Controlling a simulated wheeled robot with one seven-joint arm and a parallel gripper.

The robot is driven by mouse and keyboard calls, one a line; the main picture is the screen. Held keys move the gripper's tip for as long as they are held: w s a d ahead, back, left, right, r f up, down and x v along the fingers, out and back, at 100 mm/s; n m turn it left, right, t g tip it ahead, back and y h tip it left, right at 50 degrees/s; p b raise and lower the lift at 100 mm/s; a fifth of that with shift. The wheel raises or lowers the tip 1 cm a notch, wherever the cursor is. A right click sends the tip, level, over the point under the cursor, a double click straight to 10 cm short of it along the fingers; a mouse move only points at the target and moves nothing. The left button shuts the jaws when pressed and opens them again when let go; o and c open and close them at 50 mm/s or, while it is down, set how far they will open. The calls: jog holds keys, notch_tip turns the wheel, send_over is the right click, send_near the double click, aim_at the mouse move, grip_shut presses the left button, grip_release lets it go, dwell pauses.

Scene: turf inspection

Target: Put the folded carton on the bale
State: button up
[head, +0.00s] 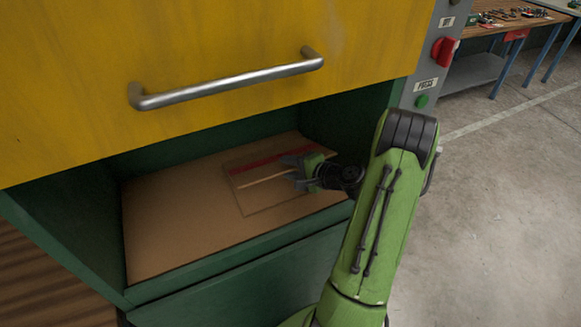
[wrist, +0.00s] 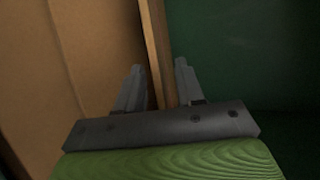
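The folded carton (head: 248,201) is a flat brown sheet with a red band along its far side and a pale raised strip along its middle. It lies on the brown top of the bale (head: 160,235), inside the green press chamber. My gripper (head: 289,171) reaches in from the right over the carton. Its fingers are apart, one on each side of the pale strip. In the wrist view the strip (wrist: 158,50) runs between my fingertips (wrist: 160,72), with narrow gaps beside it. Contact with the fingers cannot be made out.
A yellow door (head: 200,50) with a metal bar handle (head: 230,82) hangs above the opening. Green chamber walls enclose the bale at the left, back and right. A control post with a red switch (head: 444,51) and a green button (head: 422,101) stands at the right, beside open floor.

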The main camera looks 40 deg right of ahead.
jog(key=shift+r, duration=0.15)
jog(key=p+v, duration=0.1)
jog(key=v, duration=1.1)
jog(key=w+a+r+n+g+y, duration=0.15)
jog(key=a+n+g, duration=0.35)
jog(key=a, duration=0.5)
jog(key=a+r+n+g, duration=0.25)
jog(key=a+n, duration=0.35)
jog(key=a, duration=0.3)
jog(key=s+a+r+n+h, duration=0.2)
jog(key=s+a+r+n, duration=0.1)
jog(key=s, duration=0.3)
jog(key=s+a+r+n+h, duration=0.2)
jog(key=s+a+r+n, duration=0.2)
jog(key=s, duration=0.3)
jog(key=shift+a+r, duration=0.2)
jog(key=shift+a, duration=0.25)
